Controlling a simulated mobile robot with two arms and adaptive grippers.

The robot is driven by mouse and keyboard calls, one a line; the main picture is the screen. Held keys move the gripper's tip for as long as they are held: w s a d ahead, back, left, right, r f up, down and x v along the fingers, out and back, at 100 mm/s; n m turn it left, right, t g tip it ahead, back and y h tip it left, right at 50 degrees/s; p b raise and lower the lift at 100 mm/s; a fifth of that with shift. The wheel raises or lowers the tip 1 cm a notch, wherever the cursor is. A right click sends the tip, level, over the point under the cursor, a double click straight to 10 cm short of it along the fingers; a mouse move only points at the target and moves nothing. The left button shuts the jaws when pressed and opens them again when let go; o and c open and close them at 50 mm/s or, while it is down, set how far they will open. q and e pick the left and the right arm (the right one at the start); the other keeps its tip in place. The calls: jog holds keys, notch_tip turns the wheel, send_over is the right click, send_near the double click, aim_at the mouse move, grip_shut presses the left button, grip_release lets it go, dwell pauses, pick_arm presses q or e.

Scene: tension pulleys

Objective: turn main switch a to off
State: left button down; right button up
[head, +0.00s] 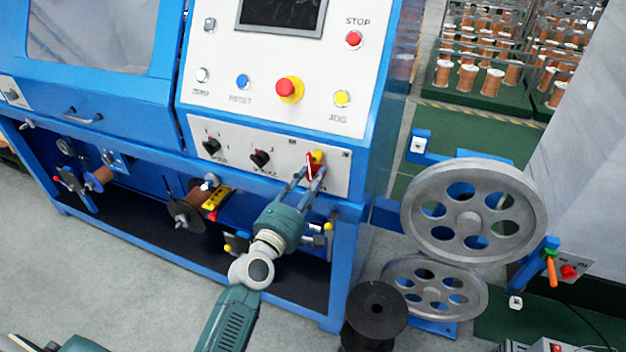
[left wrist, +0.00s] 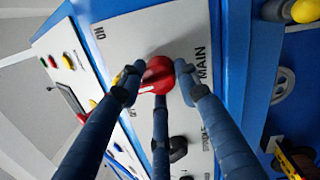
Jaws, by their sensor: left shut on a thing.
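The main switch is a red knob (head: 310,162) on a yellow base, at the right end of the white lower panel of the blue machine. In the left wrist view the red knob (left wrist: 157,76) sits between my fingertips, beside the printed word MAIN; an ON label is at the upper left. My left gripper (head: 308,178) is shut on the knob, with fingers on opposite sides of it; it also shows in the left wrist view (left wrist: 156,82). The fingers partly cover the switch, and its exact pointing is hard to tell. My right gripper is not in view.
Two black selector knobs, one here (head: 260,159) and one here (head: 211,147), are left of the switch. Above are a red emergency button (head: 289,89) and a yellow jog button (head: 342,98). Large grey pulleys (head: 474,212) stand right; a black spool (head: 375,310) stands below.

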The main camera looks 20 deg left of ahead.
pick_arm(q)
jog(key=n, duration=0.3)
jog(key=shift+f, duration=0.1)
jog(key=shift+d+n, duration=0.1)
jog(key=shift+n, duration=0.6)
jog(key=shift+n+y+p, duration=0.3)
jog(key=shift+n+p, duration=0.05)
jog(key=shift+n, duration=0.65)
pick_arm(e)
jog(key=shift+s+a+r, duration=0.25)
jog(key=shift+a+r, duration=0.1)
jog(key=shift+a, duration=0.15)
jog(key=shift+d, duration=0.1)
pick_arm(q)
jog(key=c, duration=1.3)
grip_release()
jog(key=shift+o, duration=0.2)
jog(key=s, duration=0.8)
jog(key=shift+a+f, duration=0.2)
jog(key=shift+f, duration=0.2)
